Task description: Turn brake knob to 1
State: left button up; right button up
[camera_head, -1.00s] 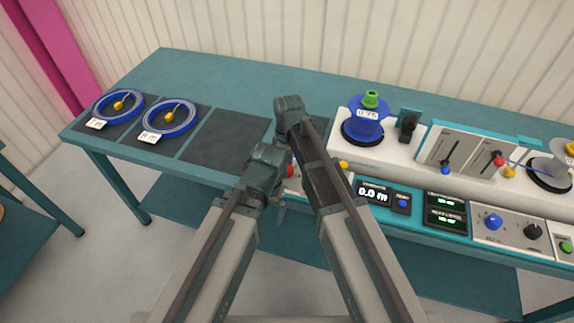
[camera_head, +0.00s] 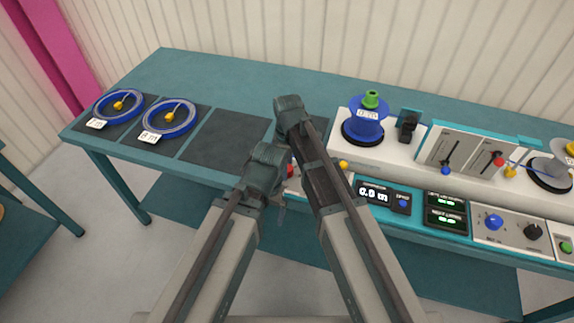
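On the light control panel at the right, a blue knob (camera_head: 494,222) and a black knob (camera_head: 533,231) sit side by side. Their labels are too small to read, so I cannot tell which is the brake knob or where it points. My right arm ends in a dark block, my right gripper (camera_head: 290,110), over the table's middle, well left of both knobs. My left gripper (camera_head: 264,168) is just left of and below it, by the table's front edge. Fingertips are not clear on either gripper, and neither touches the knobs.
A blue reel with a green top (camera_head: 367,118) stands on the white machine. Slider levers (camera_head: 446,170), a display (camera_head: 374,193) and a green button (camera_head: 566,247) are nearby. Two blue cable coils (camera_head: 168,117) lie on dark mats at the left. The middle dark mat (camera_head: 225,137) is bare.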

jog(key=shift+o, duration=0.2)
jog(key=shift+r, duration=0.1)
notch_tip(320, 180, up, 14)
jog(key=p, duration=1.3)
jog(key=shift+w+f+p, duration=0.2)
jog(key=shift+w+p, duration=0.05)
jog(key=shift+p, duration=0.15)
jog(key=shift+f, duration=0.15)
jog(key=f+b, duration=0.8)
jog(key=b, duration=0.1)
jog(key=f+b, duration=0.4)
jog(key=f, duration=0.1)
jog(key=shift+s+f, duration=0.1)
jog(key=shift+s, duration=0.15)
